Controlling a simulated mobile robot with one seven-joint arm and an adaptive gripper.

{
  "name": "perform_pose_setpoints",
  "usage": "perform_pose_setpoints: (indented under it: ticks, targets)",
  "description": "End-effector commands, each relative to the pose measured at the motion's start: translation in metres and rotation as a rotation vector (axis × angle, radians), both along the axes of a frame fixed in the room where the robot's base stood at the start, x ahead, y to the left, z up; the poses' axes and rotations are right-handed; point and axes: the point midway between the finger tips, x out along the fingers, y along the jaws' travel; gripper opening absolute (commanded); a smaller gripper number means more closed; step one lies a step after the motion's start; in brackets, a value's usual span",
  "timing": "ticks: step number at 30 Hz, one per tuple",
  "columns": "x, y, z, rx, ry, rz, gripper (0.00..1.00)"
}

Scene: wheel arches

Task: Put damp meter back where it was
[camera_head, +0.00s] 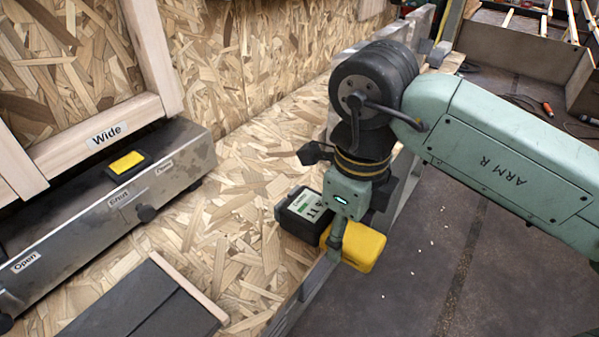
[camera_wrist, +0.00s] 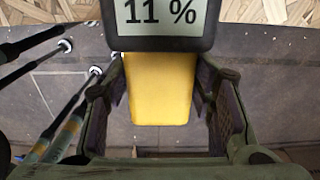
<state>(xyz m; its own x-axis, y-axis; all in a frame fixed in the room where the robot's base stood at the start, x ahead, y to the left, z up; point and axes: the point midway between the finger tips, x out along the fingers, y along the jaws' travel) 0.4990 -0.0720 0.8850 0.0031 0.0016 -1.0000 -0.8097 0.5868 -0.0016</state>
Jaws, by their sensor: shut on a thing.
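The damp meter (camera_head: 356,246) has a yellow body and a black head with a lit screen. In the wrist view, the meter (camera_wrist: 158,92) shows "11 %" on its screen. My gripper (camera_head: 338,243) is shut on its yellow body, and in the wrist view the fingers (camera_wrist: 160,85) stand on both sides of it. The black head lies over the edge of the chipboard surface (camera_head: 228,225), and the yellow end sticks out over the dark floor. I cannot tell whether the meter touches the board. The near finger hides part of it.
A metal unit (camera_head: 75,230) with tags "Open", "Shut" and "Wide" stands at left, a black and yellow piece (camera_head: 127,163) on top. A dark flat board (camera_head: 145,305) lies at lower left. A grey rail (camera_head: 313,285) runs along the board's edge. Chipboard between is clear.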

Motion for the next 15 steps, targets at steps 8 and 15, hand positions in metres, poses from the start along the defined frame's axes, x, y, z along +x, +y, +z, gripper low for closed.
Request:
perform_pose_setpoints:
  ticks: [8, 15]
  targets:
    - [0.051, 0.019, -0.001, 0.0, 0.002, 0.004, 0.27]
    - [0.112, 0.039, -0.006, 0.001, 0.001, 0.003, 0.27]
